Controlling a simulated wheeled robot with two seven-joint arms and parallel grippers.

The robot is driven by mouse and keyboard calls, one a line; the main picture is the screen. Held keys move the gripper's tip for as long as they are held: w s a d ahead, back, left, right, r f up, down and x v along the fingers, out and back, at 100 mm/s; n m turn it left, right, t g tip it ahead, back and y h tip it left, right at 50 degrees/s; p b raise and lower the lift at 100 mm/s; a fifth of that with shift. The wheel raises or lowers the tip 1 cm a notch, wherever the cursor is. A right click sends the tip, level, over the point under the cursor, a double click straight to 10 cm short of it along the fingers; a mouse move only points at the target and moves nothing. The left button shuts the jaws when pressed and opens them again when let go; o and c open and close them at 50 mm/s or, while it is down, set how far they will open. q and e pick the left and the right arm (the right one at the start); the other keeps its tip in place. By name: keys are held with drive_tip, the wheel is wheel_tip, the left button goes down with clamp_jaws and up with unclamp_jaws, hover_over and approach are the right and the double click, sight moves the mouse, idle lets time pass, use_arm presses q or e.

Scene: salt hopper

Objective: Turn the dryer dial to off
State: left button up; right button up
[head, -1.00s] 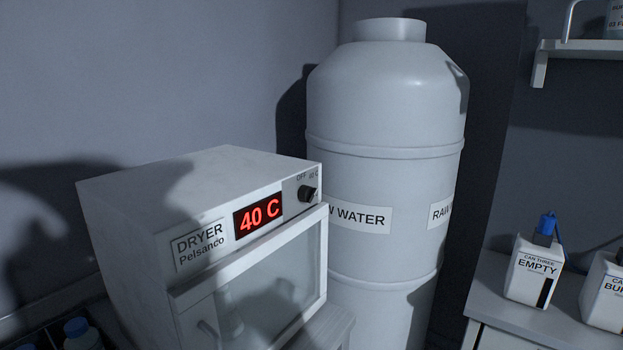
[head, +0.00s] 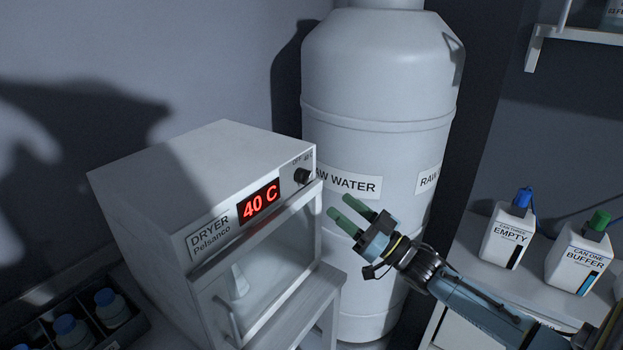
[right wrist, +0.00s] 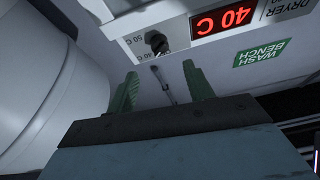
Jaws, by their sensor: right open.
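The white dryer (head: 150,185) stands at the left in the head view, with a red display (head: 259,201) reading 40 C. Its black dial (head: 302,176) is on the front panel, right of the display, under small OFF and 40 C marks. The dial also shows in the right wrist view (right wrist: 157,42), ahead of the fingers. My right gripper (head: 338,218), with green fingers, is open and empty. It is apart from the dial, below and to the right of it in the head view. My left gripper is not in view.
A large white raw water tank (head: 380,130) stands right beside the dryer, behind my right gripper. Cans labelled EMPTY (head: 508,235) and BUFFER (head: 579,262) stand on a bench at the right. A crate with blue-capped bottles (head: 112,308) is at lower left.

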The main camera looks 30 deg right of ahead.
sight(303, 177)
drive_tip(key=p+x, duration=0.2)
drive_tip(key=x, duration=0.7)
drive_tip(key=shift+w+a, duration=0.15)
drive_tip(key=shift+w, duration=0.2)
drive_tip(key=c, duration=1)
